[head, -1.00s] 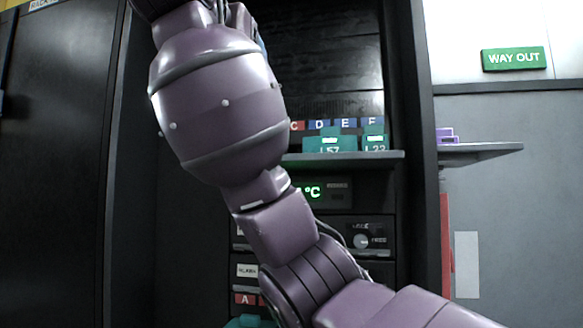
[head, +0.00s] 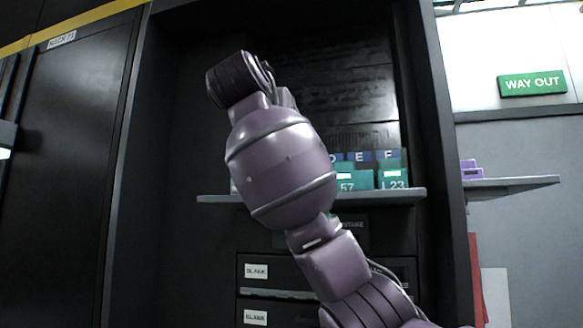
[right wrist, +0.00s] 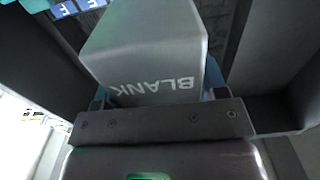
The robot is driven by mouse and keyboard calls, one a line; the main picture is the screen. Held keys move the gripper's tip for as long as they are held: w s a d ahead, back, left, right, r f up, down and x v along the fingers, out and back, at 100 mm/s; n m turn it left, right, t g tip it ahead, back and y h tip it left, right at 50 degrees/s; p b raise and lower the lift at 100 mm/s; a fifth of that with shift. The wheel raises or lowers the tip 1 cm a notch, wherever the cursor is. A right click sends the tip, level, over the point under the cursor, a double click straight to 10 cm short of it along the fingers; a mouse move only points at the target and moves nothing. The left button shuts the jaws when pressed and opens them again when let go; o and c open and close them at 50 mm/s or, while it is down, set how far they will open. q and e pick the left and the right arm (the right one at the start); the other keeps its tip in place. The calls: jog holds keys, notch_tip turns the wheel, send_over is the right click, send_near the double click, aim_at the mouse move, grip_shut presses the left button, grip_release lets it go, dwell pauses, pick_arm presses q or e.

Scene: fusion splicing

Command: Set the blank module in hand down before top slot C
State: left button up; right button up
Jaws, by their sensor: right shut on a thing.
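The grey blank module (right wrist: 145,45) fills the upper middle of the right wrist view, its BLANK lettering upside down. My right gripper (right wrist: 157,88) is shut on it, with a blue finger on each side. In the head view my right arm stands before the rack, and its gripper and the module are hidden. The top shelf (head: 408,193) has blue labels D, E and F (head: 388,155) behind it. Label C and the place before it are hidden behind my arm. My left gripper is not in view.
Teal modules 57 (head: 355,182) and L23 (head: 393,181) stand on the shelf, right of my arm. Drawers with BLANK labels (head: 256,271) lie below. A side shelf (head: 515,187) holds purple items (head: 470,170). The rack's right side wall (head: 432,120) stands close by.

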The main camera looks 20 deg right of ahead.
jog(key=p+x, duration=0.1)
jog(key=x, duration=0.7)
jog(key=shift+w+d, duration=0.1)
jog(key=shift+d, duration=0.15)
jog(key=shift+f, duration=1.95)
jog(key=f, duration=0.2)
jog(key=shift+w+d+f+p, duration=0.15)
jog(key=shift+w+f+p, duration=0.1)
jog(key=shift+f+p, duration=0.15)
jog(key=shift+w+d+f, duration=0.1)
jog(key=shift+f, duration=0.05)
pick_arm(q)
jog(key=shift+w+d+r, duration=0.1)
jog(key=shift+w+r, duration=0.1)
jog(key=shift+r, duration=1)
